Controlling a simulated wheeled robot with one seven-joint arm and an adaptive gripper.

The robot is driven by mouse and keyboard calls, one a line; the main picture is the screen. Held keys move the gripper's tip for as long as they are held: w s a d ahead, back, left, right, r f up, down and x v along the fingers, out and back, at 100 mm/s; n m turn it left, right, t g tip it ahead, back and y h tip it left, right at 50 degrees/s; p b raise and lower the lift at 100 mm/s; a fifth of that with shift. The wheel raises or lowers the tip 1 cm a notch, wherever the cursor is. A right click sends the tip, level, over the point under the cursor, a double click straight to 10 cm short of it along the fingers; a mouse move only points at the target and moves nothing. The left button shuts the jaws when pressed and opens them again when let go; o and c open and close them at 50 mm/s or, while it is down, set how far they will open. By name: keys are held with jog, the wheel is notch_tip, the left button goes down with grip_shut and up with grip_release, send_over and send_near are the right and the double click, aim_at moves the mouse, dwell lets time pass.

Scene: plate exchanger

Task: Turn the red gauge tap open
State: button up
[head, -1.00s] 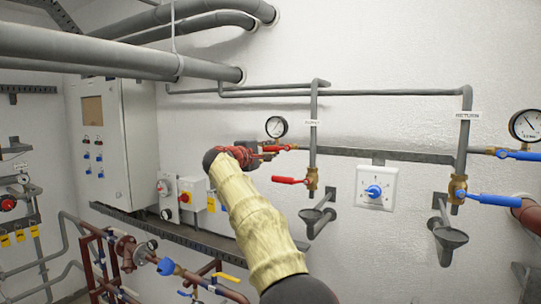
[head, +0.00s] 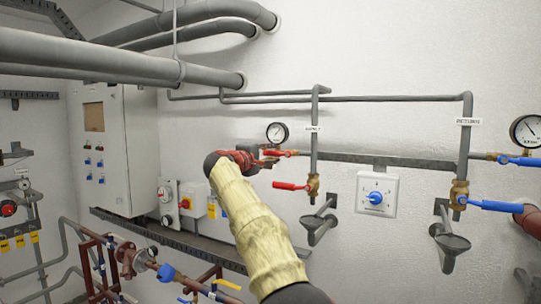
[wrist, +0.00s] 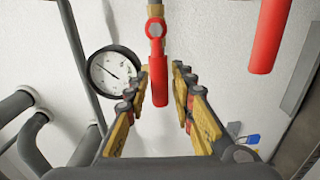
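The red gauge tap has a red lever (head: 280,153) on the small pipe below a round gauge (head: 277,132). In the wrist view the lever (wrist: 157,72) hangs down from its pivot between the two finger rows, and the gauge (wrist: 116,74) is to the left. My gripper (head: 268,163) is at the lever in the head view. In the wrist view my gripper (wrist: 160,85) is open, with a finger on each side of the lever. I see gaps there; contact is not clear.
A second red lever (head: 291,186) sits lower right of the gauge tap, above a grey funnel (head: 318,228). It also shows at the wrist view's upper right (wrist: 268,35). A white dial box (head: 376,194) and blue-levered valve (head: 490,205) are further right.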

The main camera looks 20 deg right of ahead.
jog(key=shift+o, duration=0.8)
jog(key=v, duration=1.2)
